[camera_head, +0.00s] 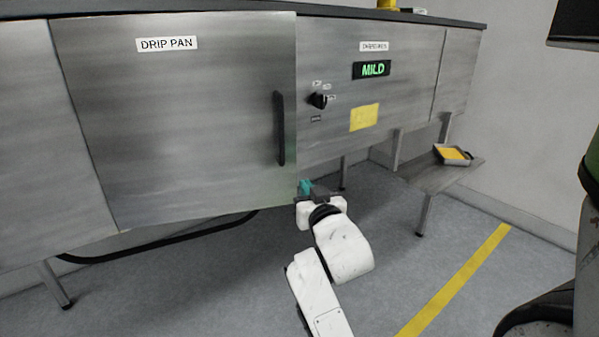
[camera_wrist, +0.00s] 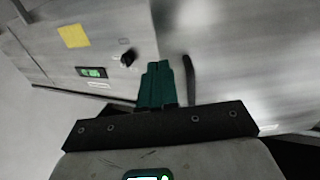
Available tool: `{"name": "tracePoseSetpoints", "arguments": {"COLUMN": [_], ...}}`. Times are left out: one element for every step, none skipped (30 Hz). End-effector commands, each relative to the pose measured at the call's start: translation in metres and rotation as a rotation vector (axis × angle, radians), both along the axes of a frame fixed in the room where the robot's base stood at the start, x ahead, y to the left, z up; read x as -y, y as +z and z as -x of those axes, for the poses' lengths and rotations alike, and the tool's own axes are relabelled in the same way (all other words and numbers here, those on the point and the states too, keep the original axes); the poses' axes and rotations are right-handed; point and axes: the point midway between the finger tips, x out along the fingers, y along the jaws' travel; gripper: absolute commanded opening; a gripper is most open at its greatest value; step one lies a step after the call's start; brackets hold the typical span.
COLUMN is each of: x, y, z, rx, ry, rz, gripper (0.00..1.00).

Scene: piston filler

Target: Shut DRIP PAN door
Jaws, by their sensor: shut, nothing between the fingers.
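The DRIP PAN door (camera_head: 180,110) is a large brushed-metal panel with a white label at its top and a black vertical bar handle (camera_head: 280,128) near its right edge. Its right edge appears to stand slightly proud of the neighbouring panel, so it looks a little ajar. My gripper (camera_head: 305,187) has teal fingers, shut and empty, by the door's lower right corner, below the handle. In the wrist view, the fingers (camera_wrist: 155,85) point towards the door's edge, with the handle (camera_wrist: 190,78) just right of them. I cannot tell whether they touch the door (camera_wrist: 250,60).
The neighbouring panel (camera_head: 400,65) carries a black knob (camera_head: 318,100), a green MILD display (camera_head: 371,69) and a yellow note (camera_head: 364,117). A low shelf (camera_head: 420,178) at right holds a tray (camera_head: 453,155). Cabinet legs stand below. Grey floor with a yellow stripe (camera_head: 455,285) is open at front right.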

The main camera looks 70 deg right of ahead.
Motion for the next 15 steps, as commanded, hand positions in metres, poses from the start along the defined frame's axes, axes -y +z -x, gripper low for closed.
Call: {"name": "tracePoseSetpoints", "arguments": {"x": [0.010,0.014,0.020,0.025,0.029,0.034,0.038,0.041,0.045,0.048,0.050,0.053,0.055,0.056,0.058], "y": [0.003,0.002,0.002,0.002,0.002,0.002,0.002,0.002,0.002,0.002,0.001,0.001,0.001,0.001,0.000], "z": [-0.006,-0.010,-0.015,-0.018,-0.021,-0.025,-0.028,-0.030,-0.034,-0.036,-0.038,-0.040,-0.041,-0.042,-0.043], "rx": [0.000,-0.001,-0.001,0.000,-0.001,0.000,0.000,-0.001,-0.002,0.000,-0.001,0.001,0.001,0.000,0.000], "ry": [-0.002,-0.002,-0.002,-0.001,-0.001,-0.001,-0.002,-0.002,-0.002,-0.001,-0.001,-0.001,-0.001,-0.001,-0.001], "rz": [0.002,0.002,0.001,0.001,0.001,0.001,0.001,0.001,0.001,0.001,0.001,0.001,0.001,0.001,0.001], "gripper": [0.00,0.00,0.00,0.00,0.00,0.00,0.00,0.00,0.00,0.00,0.00,0.00,0.00,0.00,0.00]}}
